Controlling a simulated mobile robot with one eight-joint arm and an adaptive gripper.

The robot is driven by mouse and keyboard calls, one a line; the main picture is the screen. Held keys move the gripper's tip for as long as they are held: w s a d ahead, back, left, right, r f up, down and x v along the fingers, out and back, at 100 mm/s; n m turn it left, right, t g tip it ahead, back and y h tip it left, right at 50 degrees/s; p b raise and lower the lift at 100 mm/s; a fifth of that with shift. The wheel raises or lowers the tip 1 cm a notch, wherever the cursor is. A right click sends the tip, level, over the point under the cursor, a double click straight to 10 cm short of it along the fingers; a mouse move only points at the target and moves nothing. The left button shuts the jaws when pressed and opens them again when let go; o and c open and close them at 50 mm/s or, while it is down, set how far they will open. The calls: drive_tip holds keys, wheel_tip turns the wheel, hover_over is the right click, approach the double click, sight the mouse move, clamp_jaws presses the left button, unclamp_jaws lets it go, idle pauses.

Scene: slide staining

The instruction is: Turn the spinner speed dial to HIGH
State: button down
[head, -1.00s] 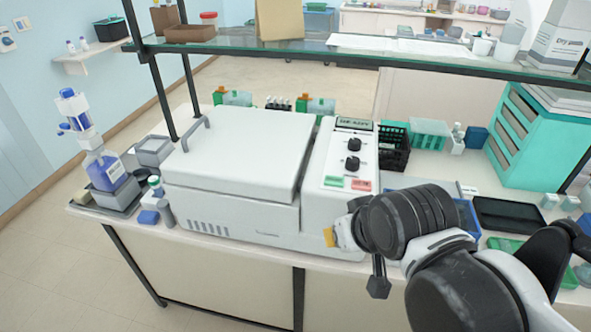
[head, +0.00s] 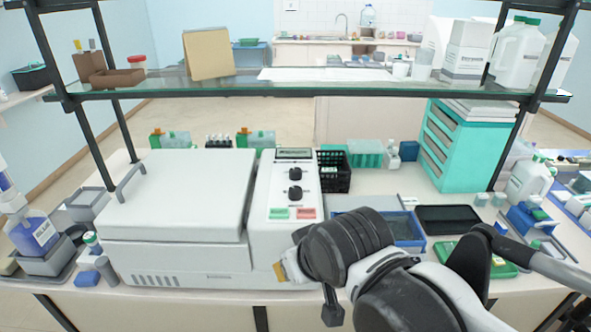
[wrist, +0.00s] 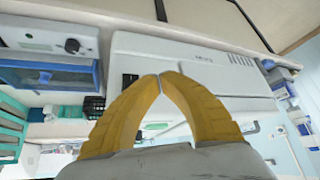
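The spinner (head: 180,200) is a large white machine with a lid, on the bench left of centre. Its right-hand panel carries two black dials, an upper one (head: 297,173) and a lower one (head: 295,191), below a dark display (head: 294,153). The dial labels and pointer settings are too small to read. My gripper (head: 279,271) is low in front of the spinner's right front corner, apart from both dials and mostly hidden by my arm. In the wrist view my yellow gripper fingers (wrist: 161,76) meet at the tips with nothing visible between them.
A green button (head: 279,213) and a red button (head: 305,213) sit below the dials. A glass shelf (head: 240,88) spans above the bench. A black basket (head: 334,178), a blue tray (head: 408,228) and a dark tray (head: 448,219) are right of the spinner.

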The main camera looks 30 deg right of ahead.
drive_tip(key=c, duration=1.6)
unclamp_jaws()
drive_tip(key=shift+r, duration=0.15)
drive_tip(key=o, duration=0.5)
drive_tip(key=shift+w+d+r+p, duration=0.15)
drive_tip(key=shift+w+r+p, duration=0.15)
drive_tip(key=shift+r+p, duration=0.3)
wheel_tip(320, 180, up, 13)
drive_tip(key=g+p, duration=0.3)
drive_tip(key=p, duration=1.4)
hover_over(295, 170)
drive_tip(key=s, duration=0.4)
drive_tip(key=b+x, duration=0.2)
drive_tip(key=x, duration=0.8)
drive_tip(key=shift+w+f, duration=0.2)
clamp_jaws()
